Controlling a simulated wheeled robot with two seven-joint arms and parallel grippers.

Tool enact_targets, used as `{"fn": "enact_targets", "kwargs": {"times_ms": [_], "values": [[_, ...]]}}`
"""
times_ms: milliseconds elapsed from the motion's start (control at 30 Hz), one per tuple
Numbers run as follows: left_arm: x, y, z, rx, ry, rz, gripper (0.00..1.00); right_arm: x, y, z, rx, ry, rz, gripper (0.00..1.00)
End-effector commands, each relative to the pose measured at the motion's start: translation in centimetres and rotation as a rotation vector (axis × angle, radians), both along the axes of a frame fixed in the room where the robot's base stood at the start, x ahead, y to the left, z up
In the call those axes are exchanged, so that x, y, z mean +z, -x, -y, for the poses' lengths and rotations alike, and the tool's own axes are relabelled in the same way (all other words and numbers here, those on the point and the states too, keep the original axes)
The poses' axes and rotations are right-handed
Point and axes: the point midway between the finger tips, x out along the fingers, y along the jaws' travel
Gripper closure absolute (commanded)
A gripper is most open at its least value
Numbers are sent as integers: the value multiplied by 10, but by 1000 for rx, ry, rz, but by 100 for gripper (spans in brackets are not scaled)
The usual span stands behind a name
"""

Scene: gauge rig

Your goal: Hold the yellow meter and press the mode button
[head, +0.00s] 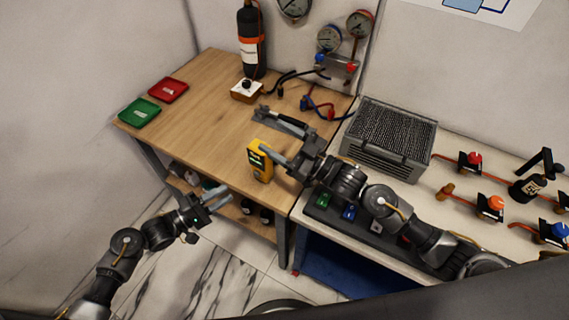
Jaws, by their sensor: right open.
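The yellow meter (261,168) stands near the front edge of the wooden table, with a dark, greenish display on its face. Its mode button is too small to make out. My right gripper (260,129) is open above the table, with its fingers spread. One finger overlaps the meter's top in the picture; I cannot tell whether it touches. My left gripper (199,188) is open and empty, in front of the table's front edge, to the left of the meter and lower in the picture.
Red (168,89) and green (139,112) trays lie at the table's left. A black cylinder (251,45), a small box with a black knob (247,90) and hoses stand at the back. A grey mesh-topped box (390,135) sits on the right counter. The table's middle is clear.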

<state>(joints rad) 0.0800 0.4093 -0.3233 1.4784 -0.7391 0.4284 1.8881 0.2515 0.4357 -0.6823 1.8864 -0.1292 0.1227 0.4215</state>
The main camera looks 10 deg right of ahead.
Motion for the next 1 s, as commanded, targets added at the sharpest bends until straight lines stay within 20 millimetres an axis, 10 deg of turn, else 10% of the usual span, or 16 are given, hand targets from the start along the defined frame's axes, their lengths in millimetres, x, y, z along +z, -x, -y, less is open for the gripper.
{"fn": "enact_targets", "kwargs": {"times_ms": [300,1000], "values": [[0,0,0,0,0,0,64,-79,16,19,-81,117,-236,36],[0,0,0,0,0,0,64,-83,-33,-37,-80,121,-250,36]]}}
